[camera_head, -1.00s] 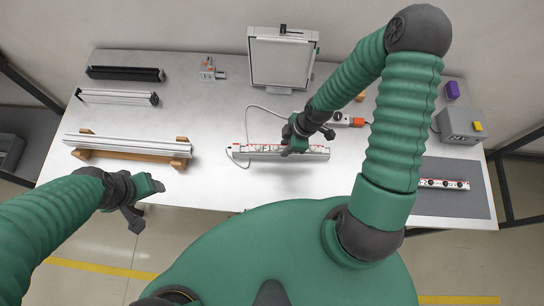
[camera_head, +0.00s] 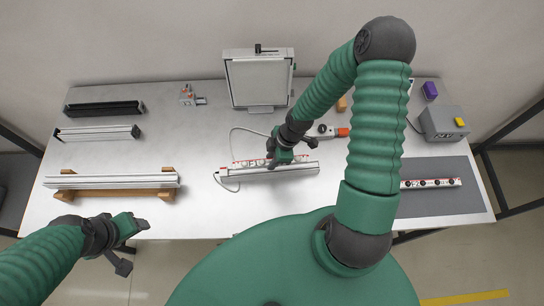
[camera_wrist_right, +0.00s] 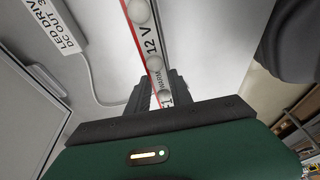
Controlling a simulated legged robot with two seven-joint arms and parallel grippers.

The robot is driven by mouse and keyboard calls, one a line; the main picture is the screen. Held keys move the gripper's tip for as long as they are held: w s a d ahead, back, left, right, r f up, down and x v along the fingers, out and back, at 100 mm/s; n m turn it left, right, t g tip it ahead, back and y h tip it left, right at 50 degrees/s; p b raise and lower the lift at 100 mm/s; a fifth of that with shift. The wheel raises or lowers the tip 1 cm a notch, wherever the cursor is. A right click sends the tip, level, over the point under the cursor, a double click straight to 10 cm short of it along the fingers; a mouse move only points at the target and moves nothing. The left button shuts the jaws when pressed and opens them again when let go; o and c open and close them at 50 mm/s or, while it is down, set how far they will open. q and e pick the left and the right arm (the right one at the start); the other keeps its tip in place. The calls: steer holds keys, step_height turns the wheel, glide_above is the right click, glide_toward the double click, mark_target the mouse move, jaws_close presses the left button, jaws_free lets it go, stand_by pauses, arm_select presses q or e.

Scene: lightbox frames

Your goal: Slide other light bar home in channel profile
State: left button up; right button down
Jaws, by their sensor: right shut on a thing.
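My right gripper (camera_head: 275,162) is shut on a light bar (camera_head: 246,163), a white strip with red edges and round lenses, over the middle of the table. In the right wrist view the same light bar (camera_wrist_right: 143,22) runs between the two fingers (camera_wrist_right: 154,92), with "12 V" and "WARM" print. An aluminium channel profile (camera_head: 262,174) lies along the bar's near side; how far the bar sits in it cannot be told. Another light bar (camera_head: 431,183) lies on the grey mat. My left gripper (camera_head: 142,223) hangs empty at the table's front edge; its jaw opening is unclear.
A second profile (camera_head: 100,182) rests on wooden cradles (camera_head: 168,195) at left. A black profile (camera_head: 103,108) and a silver one (camera_head: 96,132) lie behind it. An upright panel (camera_head: 259,80) stands at the back. A thin cable (camera_head: 233,140) loops beside the bar. A grey box (camera_head: 443,123) stands right.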

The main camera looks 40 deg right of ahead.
steer(key=shift+s+f+b, duration=0.1)
steer(key=shift+f+b, duration=0.2)
steer(key=shift+f, duration=0.5)
steer(key=shift+d+f, duration=0.5)
steer(key=shift+d, duration=0.05)
steer(key=shift+d+f, duration=0.1)
steer(key=shift+d, duration=0.2)
steer(key=shift+a+r, duration=0.2)
steer(key=shift+a, duration=0.35)
steer(key=shift+d+f, duration=0.1)
steer(key=shift+d, duration=0.4)
steer(key=shift+a, duration=0.7)
arm_select(q)
steer(key=shift+d+f, duration=0.4)
steer(key=shift+f, duration=0.2)
